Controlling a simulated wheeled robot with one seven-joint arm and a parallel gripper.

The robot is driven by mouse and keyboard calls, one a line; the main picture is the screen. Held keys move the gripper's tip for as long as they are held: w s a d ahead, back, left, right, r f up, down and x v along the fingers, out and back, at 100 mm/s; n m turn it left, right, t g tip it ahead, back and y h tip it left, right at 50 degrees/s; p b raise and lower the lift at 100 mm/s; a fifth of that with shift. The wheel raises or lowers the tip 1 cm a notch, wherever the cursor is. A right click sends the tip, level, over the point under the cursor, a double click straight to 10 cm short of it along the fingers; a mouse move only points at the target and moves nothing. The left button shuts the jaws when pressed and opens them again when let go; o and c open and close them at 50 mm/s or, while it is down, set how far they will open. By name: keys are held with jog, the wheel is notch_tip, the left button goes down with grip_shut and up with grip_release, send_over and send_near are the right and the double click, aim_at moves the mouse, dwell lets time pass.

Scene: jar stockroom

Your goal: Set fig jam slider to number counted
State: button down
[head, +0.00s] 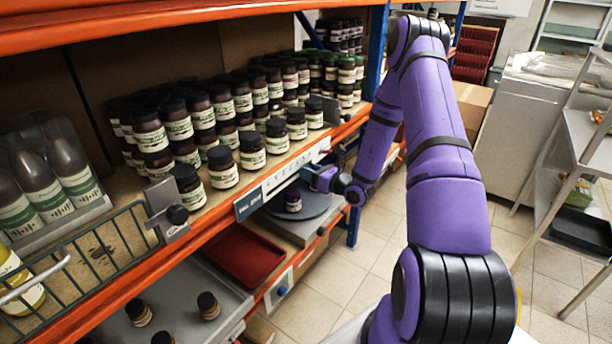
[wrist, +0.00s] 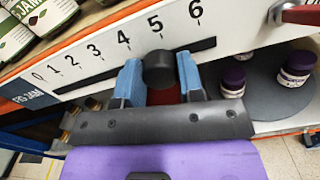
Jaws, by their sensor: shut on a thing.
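The fig jam slider (wrist: 100,78) is a white strip on the shelf edge with a dark slot, numbers 0 to 6 and a blue "FIG JAM" label (wrist: 30,98). Its round black knob (wrist: 158,68) is in the slot's right part, around the 4 and 5; the exact mark is unclear. My gripper (wrist: 160,84) is shut on the knob, with one blue finger on each side. In the head view my gripper (head: 322,180) is at the strip (head: 282,178). Dark-lidded jars with cream labels (head: 252,150) stand in rows above it; their label text is unreadable here.
A wire basket (head: 92,262) and tall bottles (head: 42,192) are at left on the shelf. Tiled floor (head: 385,262) is open to the right.

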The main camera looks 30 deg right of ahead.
jog(key=d, duration=0.1)
jog(key=w+d, duration=0.1)
jog(key=d, duration=0.2)
jog(key=shift+w+d, duration=0.3)
jog(key=c, duration=0.7)
grip_release()
jog(key=shift+d, duration=0.15)
jog(key=shift+c, duration=0.2)
jog(key=v, duration=1)
jog(key=shift+s, duration=0.4)
jog(key=shift+d, duration=0.1)
jog(key=shift+r, duration=0.1)
